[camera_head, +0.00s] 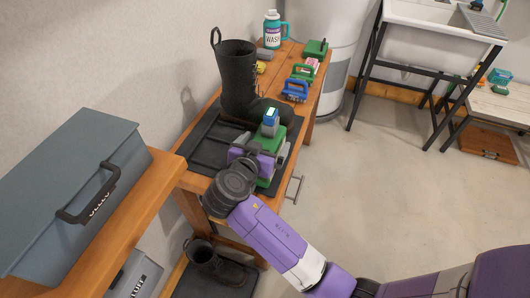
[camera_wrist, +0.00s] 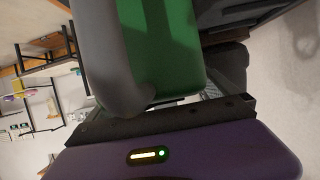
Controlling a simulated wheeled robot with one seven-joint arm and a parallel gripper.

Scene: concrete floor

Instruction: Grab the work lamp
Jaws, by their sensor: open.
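A boxy green and grey object that looks like the work lamp (camera_head: 268,140) stands on the black tray on the wooden bench, with a small blue and white piece at its top. My gripper (camera_head: 248,158) is right at its near side and open, and my wrist hides part of it. In the wrist view the green and grey body (camera_wrist: 165,45) fills the top middle, very close in front of my gripper (camera_wrist: 160,120). I cannot tell whether the fingers touch it.
A tall black boot (camera_head: 238,75) stands just behind on the tray (camera_head: 205,145). A wash bottle (camera_head: 273,30) and several small coloured tools, including a blue one (camera_head: 295,90), are farther back. A grey toolbox (camera_head: 75,185) sits on the left. Floor to the right is clear.

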